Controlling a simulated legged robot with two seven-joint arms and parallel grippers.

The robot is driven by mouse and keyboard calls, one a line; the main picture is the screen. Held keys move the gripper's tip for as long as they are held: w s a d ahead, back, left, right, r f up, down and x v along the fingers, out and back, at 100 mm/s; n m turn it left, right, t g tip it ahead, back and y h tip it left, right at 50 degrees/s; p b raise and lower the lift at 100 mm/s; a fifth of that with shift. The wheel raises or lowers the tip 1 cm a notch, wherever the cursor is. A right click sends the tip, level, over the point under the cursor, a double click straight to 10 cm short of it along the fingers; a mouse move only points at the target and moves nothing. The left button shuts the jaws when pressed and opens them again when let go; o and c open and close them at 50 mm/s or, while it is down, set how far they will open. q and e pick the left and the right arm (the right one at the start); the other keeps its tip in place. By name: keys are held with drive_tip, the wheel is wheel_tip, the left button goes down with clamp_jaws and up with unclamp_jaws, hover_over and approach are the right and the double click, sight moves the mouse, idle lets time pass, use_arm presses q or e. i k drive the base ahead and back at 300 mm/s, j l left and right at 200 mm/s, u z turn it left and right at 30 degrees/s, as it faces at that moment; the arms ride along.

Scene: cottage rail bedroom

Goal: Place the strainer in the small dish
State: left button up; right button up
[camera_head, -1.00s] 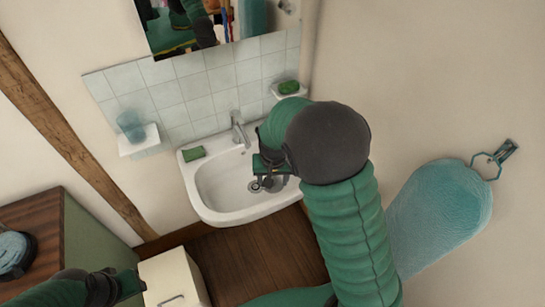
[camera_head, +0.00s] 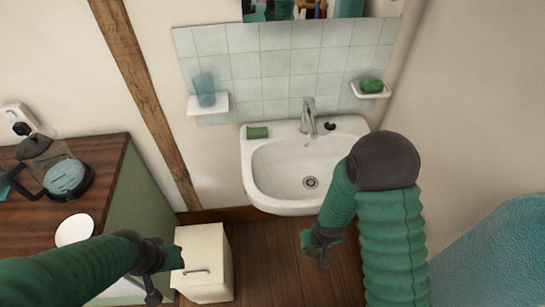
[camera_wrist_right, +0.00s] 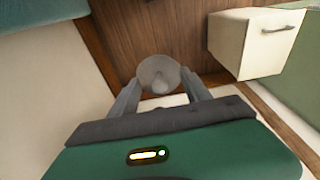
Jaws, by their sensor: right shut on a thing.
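My right gripper (camera_wrist_right: 160,88) is shut on a small round grey strainer (camera_wrist_right: 158,73), which sits between the fingertips in the right wrist view. In the head view this gripper (camera_head: 320,248) hangs over the floor in front of the sink, and the strainer cannot be made out there. A small round white dish (camera_head: 74,230) lies on the wooden counter at the left, well apart from the right gripper. My left gripper (camera_head: 158,275) is low at the left, in front of the cabinet; its finger opening is unclear.
A coffee pot (camera_head: 55,170) stands on the counter (camera_head: 105,160). A cream cabinet (camera_head: 207,255) stands between counter and sink. Wooden floor lies below.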

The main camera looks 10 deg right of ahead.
sight(83, 233)
drive_tip(key=i+j+u, duration=0.1)
drive_tip(key=j+u, duration=0.2)
drive_tip(key=j, duration=2.5)
